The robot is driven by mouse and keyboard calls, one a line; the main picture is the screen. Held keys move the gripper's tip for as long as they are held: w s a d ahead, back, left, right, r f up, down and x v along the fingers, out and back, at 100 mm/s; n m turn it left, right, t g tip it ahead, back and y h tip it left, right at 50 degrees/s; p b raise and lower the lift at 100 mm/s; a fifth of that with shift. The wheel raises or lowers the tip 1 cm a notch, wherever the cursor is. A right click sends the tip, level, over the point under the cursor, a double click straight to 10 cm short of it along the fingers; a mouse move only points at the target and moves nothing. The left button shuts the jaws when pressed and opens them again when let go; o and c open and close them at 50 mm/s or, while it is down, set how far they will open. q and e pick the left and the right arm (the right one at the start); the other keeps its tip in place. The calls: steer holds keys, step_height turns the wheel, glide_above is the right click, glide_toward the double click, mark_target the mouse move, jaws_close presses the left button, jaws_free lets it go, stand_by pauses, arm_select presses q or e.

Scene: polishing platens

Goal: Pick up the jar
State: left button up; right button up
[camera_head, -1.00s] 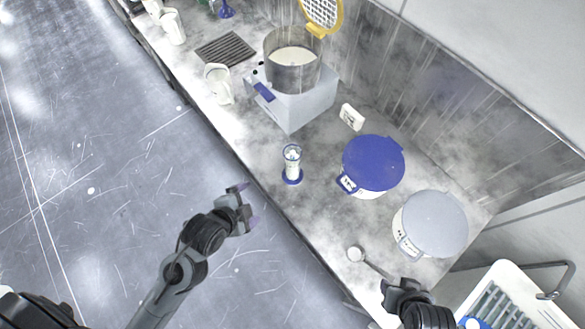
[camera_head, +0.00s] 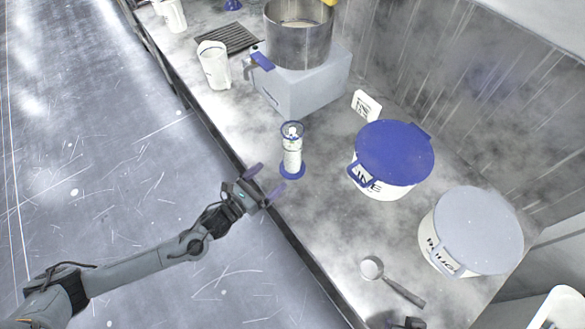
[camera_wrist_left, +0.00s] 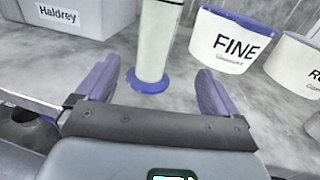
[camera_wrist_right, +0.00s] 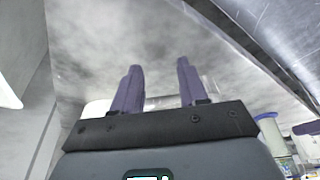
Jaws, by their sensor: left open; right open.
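A slim white cylinder with a blue rim and a wide blue base, seemingly the jar (camera_head: 291,158), stands upright near the counter's front edge. My left gripper (camera_head: 264,183) is open and empty just in front of it, its purple fingers pointing toward it. In the left wrist view the jar (camera_wrist_left: 157,50) shows between and beyond the fingertips, with its top cut off; I see no contact. My right gripper (camera_wrist_right: 160,70) is open and empty in its wrist view. It shows only partly at the bottom edge of the head view.
A blue-lidded tub marked FINE (camera_head: 392,162) and a grey-lidded tub (camera_head: 474,232) stand right of the jar. A scoop (camera_head: 371,268) lies in front of them. A grey machine (camera_head: 300,90) with a metal pot and a white pitcher (camera_head: 214,66) stand behind.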

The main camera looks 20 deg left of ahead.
mark_target(285, 159)
arm_select(q)
steer(key=x, duration=0.4)
steer(key=a+x, duration=0.1)
steer(key=x, duration=0.1)
steer(key=shift+w+d+r+b, duration=0.1)
steer(key=shift+w+r+b, duration=0.15)
steer(key=shift+r+b, duration=0.15)
steer(key=shift+x, duration=2.95)
steer(key=c, duration=1.6)
steer(key=shift+r, duration=0.1)
steer(key=shift+c, duration=0.3)
